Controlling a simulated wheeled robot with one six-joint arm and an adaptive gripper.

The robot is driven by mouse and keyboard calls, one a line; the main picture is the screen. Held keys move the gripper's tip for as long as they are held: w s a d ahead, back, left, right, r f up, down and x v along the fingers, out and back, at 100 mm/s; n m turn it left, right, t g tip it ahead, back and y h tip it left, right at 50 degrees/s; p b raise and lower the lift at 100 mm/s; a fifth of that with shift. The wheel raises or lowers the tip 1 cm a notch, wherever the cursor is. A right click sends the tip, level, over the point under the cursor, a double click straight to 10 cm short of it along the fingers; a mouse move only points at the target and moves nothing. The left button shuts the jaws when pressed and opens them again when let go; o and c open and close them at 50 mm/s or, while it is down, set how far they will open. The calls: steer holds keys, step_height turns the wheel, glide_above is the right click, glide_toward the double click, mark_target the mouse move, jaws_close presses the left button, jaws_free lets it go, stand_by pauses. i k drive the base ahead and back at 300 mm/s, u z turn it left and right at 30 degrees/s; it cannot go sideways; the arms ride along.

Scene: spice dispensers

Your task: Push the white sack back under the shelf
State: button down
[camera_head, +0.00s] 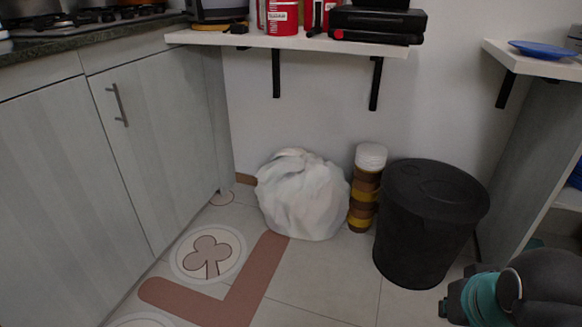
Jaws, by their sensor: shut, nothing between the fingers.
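The white sack (303,196) is a full, crumpled bag on the tiled floor, near the back wall. It stands below the white wall shelf (340,45), which rests on black brackets. The sack is left of a stacked brown and yellow container and looks very close to it. Part of my arm, dark with a teal band, shows at the bottom right, apart from the sack. My gripper's fingers are not in view.
A black lidded bin (425,220) stands right of the brown and yellow container (366,190), between the sack and my arm. A grey cabinet (165,130) bounds the left. The tiled floor in front of the sack is clear. Another shelf (530,62) is at right.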

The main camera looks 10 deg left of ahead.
mark_target(301, 195)
steer(key=z, duration=0.7)
steer(key=k, duration=0.15)
steer(key=u, duration=1.65)
steer(key=i, duration=1.6)
steer(key=z, duration=1.05)
steer(key=i, duration=0.2)
